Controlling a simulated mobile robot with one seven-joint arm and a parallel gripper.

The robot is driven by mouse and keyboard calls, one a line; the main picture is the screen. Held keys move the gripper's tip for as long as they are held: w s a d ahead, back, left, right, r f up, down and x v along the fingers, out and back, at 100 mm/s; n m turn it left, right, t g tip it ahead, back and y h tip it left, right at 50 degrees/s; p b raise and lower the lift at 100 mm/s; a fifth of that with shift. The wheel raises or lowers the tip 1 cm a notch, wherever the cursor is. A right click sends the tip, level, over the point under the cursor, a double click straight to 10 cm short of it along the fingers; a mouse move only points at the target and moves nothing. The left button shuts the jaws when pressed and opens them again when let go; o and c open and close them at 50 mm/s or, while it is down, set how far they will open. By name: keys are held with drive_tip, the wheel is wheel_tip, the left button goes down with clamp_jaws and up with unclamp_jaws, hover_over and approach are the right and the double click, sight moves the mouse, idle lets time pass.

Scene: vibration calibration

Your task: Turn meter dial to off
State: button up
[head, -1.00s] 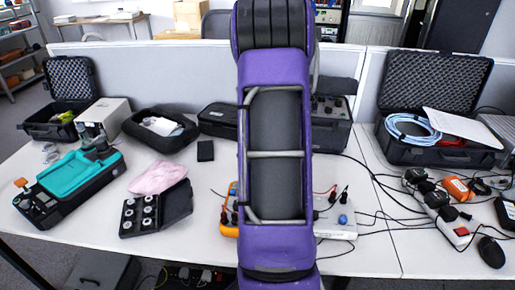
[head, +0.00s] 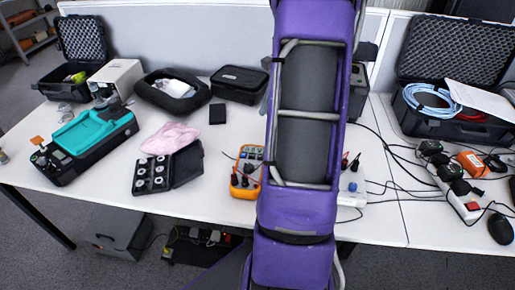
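The meter, an orange handheld unit (head: 245,184), lies on the white table just left of my purple arm. Its right part is hidden behind the arm. Its dial and the dial's setting are too small or hidden to tell. My arm rises through the middle of the head view and covers the table behind it. My gripper is not visible in this view, so its place relative to the meter cannot be seen.
Left of the meter are an open black case of weights (head: 168,172), a pink cloth (head: 170,138) and a teal device (head: 88,137). A white box (head: 352,188) with leads stands right of my arm. A power strip (head: 458,193) and cables lie farther right. Bare table (head: 215,205) shows at the front.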

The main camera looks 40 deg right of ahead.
sight(249, 167)
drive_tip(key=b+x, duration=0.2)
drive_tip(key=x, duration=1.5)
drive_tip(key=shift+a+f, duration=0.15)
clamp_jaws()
